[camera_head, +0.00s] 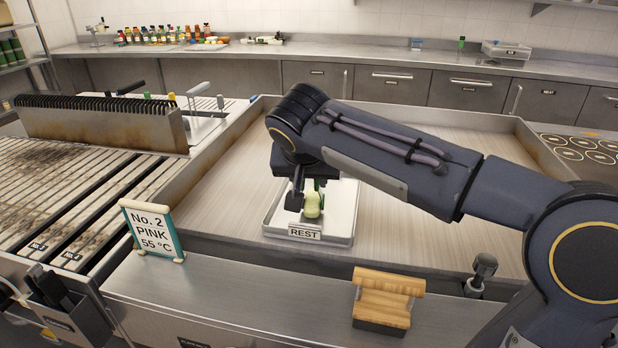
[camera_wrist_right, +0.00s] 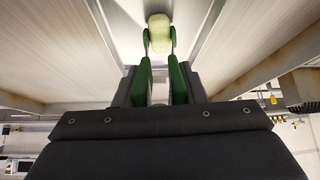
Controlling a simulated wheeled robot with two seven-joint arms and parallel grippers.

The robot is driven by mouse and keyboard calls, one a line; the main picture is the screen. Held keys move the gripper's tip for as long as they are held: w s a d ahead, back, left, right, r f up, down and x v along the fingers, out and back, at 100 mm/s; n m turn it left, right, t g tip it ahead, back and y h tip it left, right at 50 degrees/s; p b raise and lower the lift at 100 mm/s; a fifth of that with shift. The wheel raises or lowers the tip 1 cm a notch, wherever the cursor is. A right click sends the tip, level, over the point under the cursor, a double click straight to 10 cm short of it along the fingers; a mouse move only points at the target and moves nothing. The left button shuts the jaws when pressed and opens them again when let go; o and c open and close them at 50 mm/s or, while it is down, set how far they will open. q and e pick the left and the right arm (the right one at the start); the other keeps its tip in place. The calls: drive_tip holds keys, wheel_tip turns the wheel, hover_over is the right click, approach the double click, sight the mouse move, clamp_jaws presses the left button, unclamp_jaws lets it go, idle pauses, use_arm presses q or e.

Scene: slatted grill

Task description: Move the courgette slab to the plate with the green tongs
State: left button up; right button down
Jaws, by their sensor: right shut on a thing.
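My right gripper (camera_head: 306,190) is shut on the green tongs (camera_wrist_right: 178,82), pointing down over a shallow pale plate (camera_head: 345,208) labelled REST. The pale green courgette slab (camera_head: 313,204) shows at the tong tips, in front of the gripper. In the right wrist view the slab (camera_wrist_right: 159,33) sits between the two green tong arms, which appear to touch its sides. Whether it rests on the plate or is held just above it I cannot tell. Most of the tongs are hidden by the gripper in the head view. My left gripper is not in view.
The slatted grill (camera_head: 60,185) is at left, with a card reading No. 2 PINK 55 °C (camera_head: 152,231) near its front. A wooden block (camera_head: 383,298) stands on the front ledge. Raised metal walls edge the wide well around the plate; its floor is mostly clear.

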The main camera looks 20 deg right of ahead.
wheel_tip(320, 180, up, 8)
drive_tip(key=p, duration=0.6)
drive_tip(key=shift+r, duration=0.25)
drive_tip(key=shift+r+p, duration=0.1)
drive_tip(key=shift+p, duration=0.25)
wheel_tip(320, 180, up, 6)
drive_tip(key=p, duration=0.4)
drive_tip(key=shift+p, duration=0.4)
